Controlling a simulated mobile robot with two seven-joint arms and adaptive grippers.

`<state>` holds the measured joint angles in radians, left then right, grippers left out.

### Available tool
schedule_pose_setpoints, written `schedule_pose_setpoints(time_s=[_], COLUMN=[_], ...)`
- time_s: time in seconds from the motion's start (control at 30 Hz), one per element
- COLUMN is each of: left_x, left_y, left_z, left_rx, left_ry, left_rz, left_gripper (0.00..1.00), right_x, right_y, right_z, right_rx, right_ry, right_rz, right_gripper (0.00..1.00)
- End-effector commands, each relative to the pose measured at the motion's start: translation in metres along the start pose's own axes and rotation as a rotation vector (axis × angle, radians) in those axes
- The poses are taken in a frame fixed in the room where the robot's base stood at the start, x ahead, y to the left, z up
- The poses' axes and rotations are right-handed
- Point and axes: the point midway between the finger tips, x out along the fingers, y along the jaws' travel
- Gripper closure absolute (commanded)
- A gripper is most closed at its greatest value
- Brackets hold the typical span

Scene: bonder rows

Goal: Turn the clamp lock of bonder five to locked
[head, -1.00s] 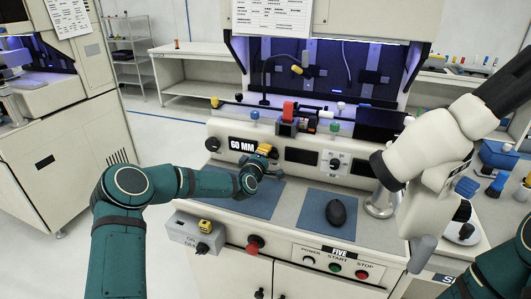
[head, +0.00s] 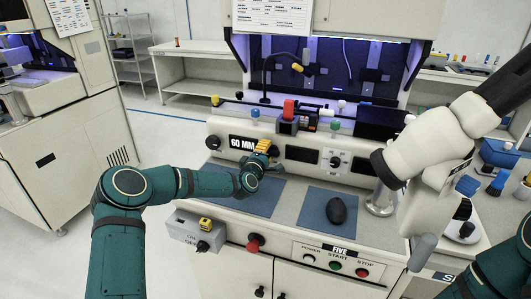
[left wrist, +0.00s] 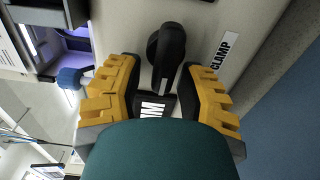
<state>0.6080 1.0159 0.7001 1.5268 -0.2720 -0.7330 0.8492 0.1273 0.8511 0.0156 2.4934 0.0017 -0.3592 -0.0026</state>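The clamp lock is a black knob with a bar handle (left wrist: 166,55) on the bonder's cream front panel, beside a CLAMP label (left wrist: 226,50) in the left wrist view. In the head view it is mostly hidden behind my left gripper (head: 264,150), just right of the 60 MM plate (head: 243,143). The left wrist view shows my left gripper (left wrist: 160,75) open, its yellow fingers on both sides of the handle, with gaps visible. My right gripper is out of view; only part of my right arm shows at lower right.
A white microscope (head: 440,135) overhangs the right side. Blue mats (head: 313,217) and a dark mouse-like object (head: 337,210) lie on the worktop. A grey switch box (head: 185,229) and a red knob (head: 255,243) stick out from the front edge. Another black knob (head: 213,143) sits left of the plate.

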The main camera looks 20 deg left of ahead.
Motion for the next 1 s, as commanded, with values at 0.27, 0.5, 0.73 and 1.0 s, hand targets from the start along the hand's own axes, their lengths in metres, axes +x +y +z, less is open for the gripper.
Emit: schedule_pose_setpoints(time_s=[0.27,0.5,0.73,1.0], left_x=[0.000,-0.012,-0.049,-0.097], left_y=[-0.001,-0.001,-0.001,0.000], left_z=[0.000,0.000,-0.001,0.000], left_rx=[0.001,0.001,0.002,0.002], left_ry=[0.000,-0.001,-0.001,-0.002], left_rz=[-0.002,-0.002,-0.004,-0.002], left_gripper=[0.52,0.52,0.52,0.52], right_x=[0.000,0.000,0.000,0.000], right_y=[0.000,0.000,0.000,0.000], right_z=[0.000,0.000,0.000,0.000], right_rx=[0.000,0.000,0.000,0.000], right_ry=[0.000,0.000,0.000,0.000], right_rz=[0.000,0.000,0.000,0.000], right_gripper=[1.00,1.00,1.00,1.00])
